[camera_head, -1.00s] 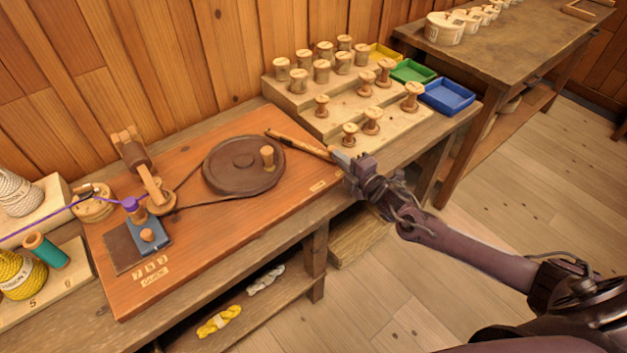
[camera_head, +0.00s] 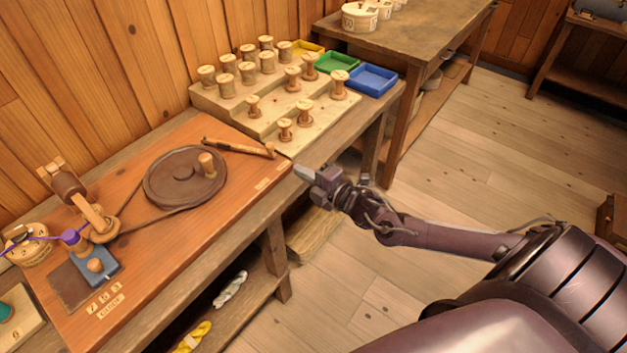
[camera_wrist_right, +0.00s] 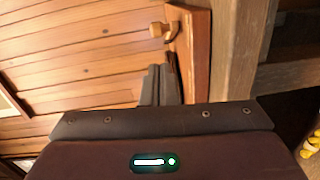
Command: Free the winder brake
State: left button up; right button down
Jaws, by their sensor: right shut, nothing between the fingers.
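The winder's wooden board (camera_head: 150,250) carries a dark round wheel (camera_head: 160,185) with an upright wooden peg. A long wooden lever (camera_head: 240,148), which looks like the brake, lies behind the wheel, its knobbed end near the board's right edge. My right gripper (camera_head: 300,170) is shut and empty, just beyond that edge, apart from the lever's end. Its shut fingers (camera_wrist_right: 160,86) also show in the right wrist view, beside the board's edge. A wooden knob there (camera_wrist_right: 163,29) is too partial to identify. My left gripper is out of view.
A stepped rack with several spools (camera_head: 265,90) stands behind the lever. Yellow, green and blue trays (camera_head: 371,79) sit beyond it. A blue guide block (camera_head: 100,268) with purple thread is at the board's left. Open floor lies to the right.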

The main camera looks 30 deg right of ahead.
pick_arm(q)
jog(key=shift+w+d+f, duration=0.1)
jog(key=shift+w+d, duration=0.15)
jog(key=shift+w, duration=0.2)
pick_arm(e)
jog(key=v, duration=0.3)
jog(key=shift+s+r, duration=0.3)
jog(key=shift+s, duration=0.1)
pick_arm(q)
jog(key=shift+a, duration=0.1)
